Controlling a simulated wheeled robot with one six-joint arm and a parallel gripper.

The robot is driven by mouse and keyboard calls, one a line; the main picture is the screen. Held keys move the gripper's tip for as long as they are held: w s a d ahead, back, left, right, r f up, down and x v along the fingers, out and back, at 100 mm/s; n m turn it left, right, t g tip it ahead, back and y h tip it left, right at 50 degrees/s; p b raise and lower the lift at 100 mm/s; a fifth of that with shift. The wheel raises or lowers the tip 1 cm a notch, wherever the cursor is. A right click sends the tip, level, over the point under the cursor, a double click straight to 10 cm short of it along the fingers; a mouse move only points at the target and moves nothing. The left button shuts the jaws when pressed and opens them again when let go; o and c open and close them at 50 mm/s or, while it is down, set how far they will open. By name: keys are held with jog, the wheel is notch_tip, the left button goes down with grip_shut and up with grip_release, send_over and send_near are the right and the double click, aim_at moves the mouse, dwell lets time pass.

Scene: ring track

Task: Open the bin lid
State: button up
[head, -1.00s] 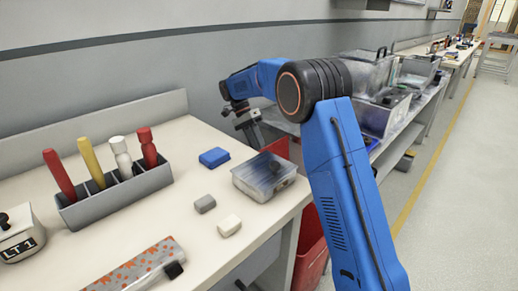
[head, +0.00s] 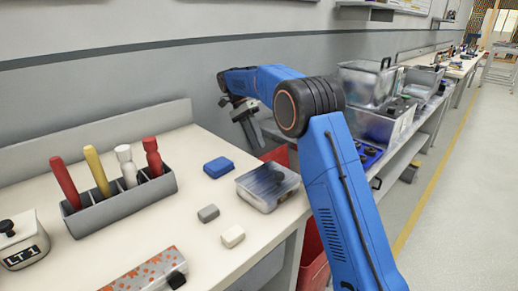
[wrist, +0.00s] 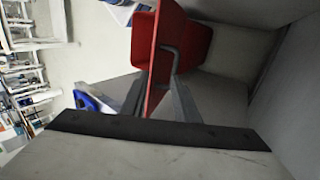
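The red bin (head: 311,255) stands at the end of the near bench, largely hidden behind my arm and the bench. In the wrist view, a red panel (wrist: 187,48) of the bin and a thin red edge (wrist: 155,75) show beside a grey bent handle (wrist: 171,58). Whether the thin red part is the lid is unclear. My gripper (head: 246,125) hangs over the far side near the wall. In the wrist view my gripper (wrist: 156,97) has its fingers apart, with the red edge showing between them; contact cannot be told.
The near bench (head: 120,250) carries a tool holder (head: 125,205), a blue block (head: 218,167), a clear box (head: 268,187) and small blocks. A second bench with clear bins (head: 365,90) stands beyond my arm. The floor at right (head: 460,200) is free.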

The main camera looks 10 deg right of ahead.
jog(key=shift+w+a+r, duration=0.1)
jog(key=shift+r, duration=0.05)
jog(key=shift+c, duration=0.7)
jog(key=c, duration=0.5)
jog(key=shift+n, duration=0.3)
grip_shut()
jog(key=shift+s+a+f+n+t+y, duration=0.15)
jog(key=shift+f+n+t+y, duration=1.05)
jog(key=shift+n, duration=1.7)
jog(key=shift+s+d+f+n+t+y, duration=0.2)
jog(key=shift+f+n+t+y, duration=0.5)
jog(key=shift+n+t, duration=1.55)
jog(key=shift+s+a+f+n+t+y, duration=0.25)
jog(key=shift+f+n+t+y, duration=0.7)
jog(key=shift+n, duration=2.6)
